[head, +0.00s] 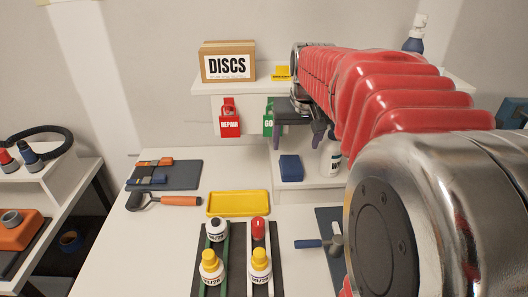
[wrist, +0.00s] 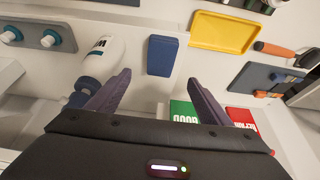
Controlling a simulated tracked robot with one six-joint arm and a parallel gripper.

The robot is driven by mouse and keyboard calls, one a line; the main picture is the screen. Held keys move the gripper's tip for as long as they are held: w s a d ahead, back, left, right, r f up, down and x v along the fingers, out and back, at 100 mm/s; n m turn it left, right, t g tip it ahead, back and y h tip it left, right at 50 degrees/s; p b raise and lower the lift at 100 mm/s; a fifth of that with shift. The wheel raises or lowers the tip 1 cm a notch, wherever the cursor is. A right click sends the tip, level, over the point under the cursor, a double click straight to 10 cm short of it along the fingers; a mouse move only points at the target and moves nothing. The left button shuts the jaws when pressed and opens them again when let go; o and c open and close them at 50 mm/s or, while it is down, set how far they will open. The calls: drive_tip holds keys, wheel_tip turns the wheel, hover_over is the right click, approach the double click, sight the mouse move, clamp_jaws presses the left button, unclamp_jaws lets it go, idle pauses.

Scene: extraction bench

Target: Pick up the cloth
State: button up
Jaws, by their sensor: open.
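The cloth looks like a small dark blue folded block (head: 291,168) on the low white shelf at the back of the bench. It also shows in the wrist view (wrist: 162,56), just beyond my fingertips and roughly centred between them. My gripper (head: 298,142) is in front of the upper shelf, above the cloth in the head view. In the wrist view my gripper (wrist: 158,80) has its two dark fingers spread, with nothing between them. The cloth appears apart from both fingers.
A white bottle (head: 331,158) stands close to the right of the cloth. Red (head: 230,120) and green (head: 268,118) tags hang below the upper shelf, which holds a DISCS box (head: 228,61). A yellow tray (head: 238,204) and yellow-capped bottles (head: 211,268) are nearer.

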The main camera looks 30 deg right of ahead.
hover_over(291, 164)
drive_tip(key=s, duration=0.2)
drive_tip(key=shift+w+a+f, duration=0.1)
drive_tip(key=shift+a+f, duration=0.05)
drive_tip(key=shift+f, duration=1.3)
drive_tip(key=shift+w+a+f, duration=0.1)
drive_tip(key=shift+f, duration=1.3)
drive_tip(key=shift+f, duration=0.1)
drive_tip(key=shift+x, duration=2.55)
drive_tip(key=shift+s+a, duration=0.1)
drive_tip(key=shift+a, duration=0.05)
drive_tip(key=shift+c, duration=0.3)
drive_tip(key=c, duration=1.1)
